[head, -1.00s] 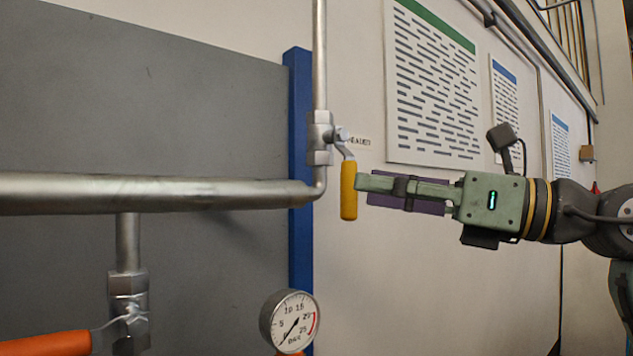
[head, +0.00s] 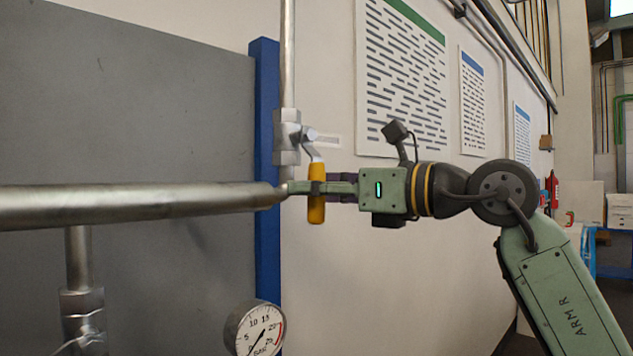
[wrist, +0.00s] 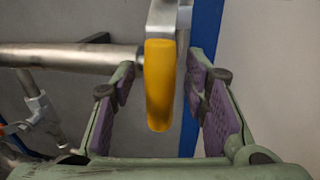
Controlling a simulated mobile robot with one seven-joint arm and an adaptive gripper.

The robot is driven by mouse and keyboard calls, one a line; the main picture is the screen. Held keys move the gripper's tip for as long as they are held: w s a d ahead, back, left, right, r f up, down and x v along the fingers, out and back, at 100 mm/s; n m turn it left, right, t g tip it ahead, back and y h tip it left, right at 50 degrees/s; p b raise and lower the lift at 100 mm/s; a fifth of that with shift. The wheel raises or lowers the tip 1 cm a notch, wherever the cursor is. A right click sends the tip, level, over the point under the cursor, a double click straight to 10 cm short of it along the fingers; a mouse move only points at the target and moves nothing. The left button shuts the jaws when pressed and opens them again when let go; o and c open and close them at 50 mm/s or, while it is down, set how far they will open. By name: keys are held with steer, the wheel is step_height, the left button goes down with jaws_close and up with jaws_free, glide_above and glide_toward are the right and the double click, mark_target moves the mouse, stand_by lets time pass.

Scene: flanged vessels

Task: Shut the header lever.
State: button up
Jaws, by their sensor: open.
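The header lever (head: 316,209) is a yellow handle hanging down from a silver valve (head: 288,137) on the vertical pipe. In the wrist view the yellow handle (wrist: 160,85) stands between my two purple-padded fingers, with a gap visible on either side. My gripper (head: 305,188) is open and reaches in from the right at the handle's height. In the head view one finger crosses in front of the handle and hides part of it. The wrist view also shows my gripper (wrist: 165,90) around the handle.
A thick horizontal pipe (head: 130,206) runs left from just beside my fingertips. A blue post (head: 266,240) stands behind the valve, next to a grey panel (head: 150,110). A pressure gauge (head: 256,329) is below. Posters (head: 402,80) hang on the wall; the wall below them is bare.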

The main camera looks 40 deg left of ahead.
steer(key=shift+c, duration=0.5)
jaws_close()
stand_by(0.5)
